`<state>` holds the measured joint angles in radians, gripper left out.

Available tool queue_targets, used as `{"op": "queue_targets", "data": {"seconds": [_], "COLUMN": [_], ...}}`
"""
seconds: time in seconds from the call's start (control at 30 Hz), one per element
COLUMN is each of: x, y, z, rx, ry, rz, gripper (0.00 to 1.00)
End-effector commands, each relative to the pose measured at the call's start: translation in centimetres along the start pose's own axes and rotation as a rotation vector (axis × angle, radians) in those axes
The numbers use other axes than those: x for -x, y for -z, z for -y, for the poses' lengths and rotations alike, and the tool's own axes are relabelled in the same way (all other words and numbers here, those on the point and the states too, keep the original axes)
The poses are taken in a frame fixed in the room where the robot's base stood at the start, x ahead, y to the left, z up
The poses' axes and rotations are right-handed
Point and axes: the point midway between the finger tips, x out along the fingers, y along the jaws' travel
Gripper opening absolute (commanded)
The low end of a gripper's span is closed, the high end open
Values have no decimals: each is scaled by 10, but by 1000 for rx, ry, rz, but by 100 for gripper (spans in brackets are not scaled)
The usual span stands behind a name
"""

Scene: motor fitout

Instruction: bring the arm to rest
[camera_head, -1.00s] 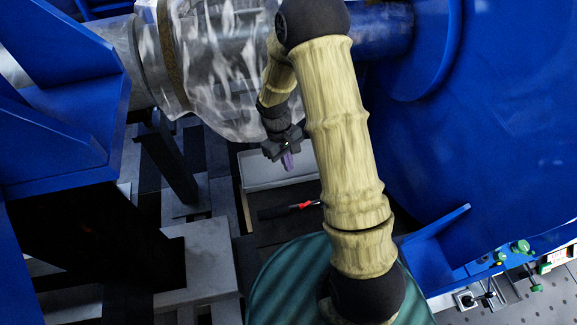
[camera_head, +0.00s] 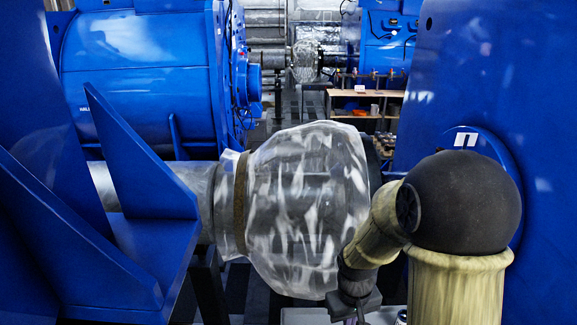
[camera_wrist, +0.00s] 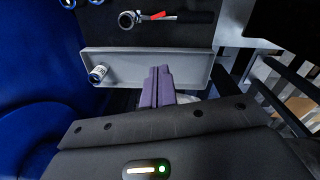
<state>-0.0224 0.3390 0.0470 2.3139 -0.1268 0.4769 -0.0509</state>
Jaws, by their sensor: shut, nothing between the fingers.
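My arm rises at the right of the head view, its dark round elbow in front of the blue motor housing (camera_head: 440,60). My gripper (camera_wrist: 157,70) shows in the wrist view with its purple fingers together and nothing between them. In the head view only the dark wrist end shows at the bottom edge, and the fingers are mostly cut off. In the wrist view the fingers are over a grey tray (camera_wrist: 215,72). I cannot tell how high they are above it.
A plastic-wrapped shaft coupling (camera_head: 305,205) stands close beside my forearm. A blue bracket (camera_head: 150,235) is at the left. In the wrist view a small white can (camera_wrist: 97,74) lies in the tray, and a red-marked ratchet tool (camera_wrist: 180,17) lies beyond. Shelves (camera_head: 365,103) stand far back.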

Motion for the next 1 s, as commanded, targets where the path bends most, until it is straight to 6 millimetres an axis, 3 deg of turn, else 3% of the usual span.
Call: {"op": "queue_targets", "data": {"seconds": [0.1,0.33,0.67,0.83,1.0], "x": [31,66,69,69,69], "y": [-21,-55,-61,-61,-61], "z": [-2,-2,-2,-2,-2], "rx": [-80,-210,-235,-234,-234], "ry": [2,13,17,16,16], "rz": [-79,-197,-218,-217,-217], "gripper": [0,0,0,29,31]}}
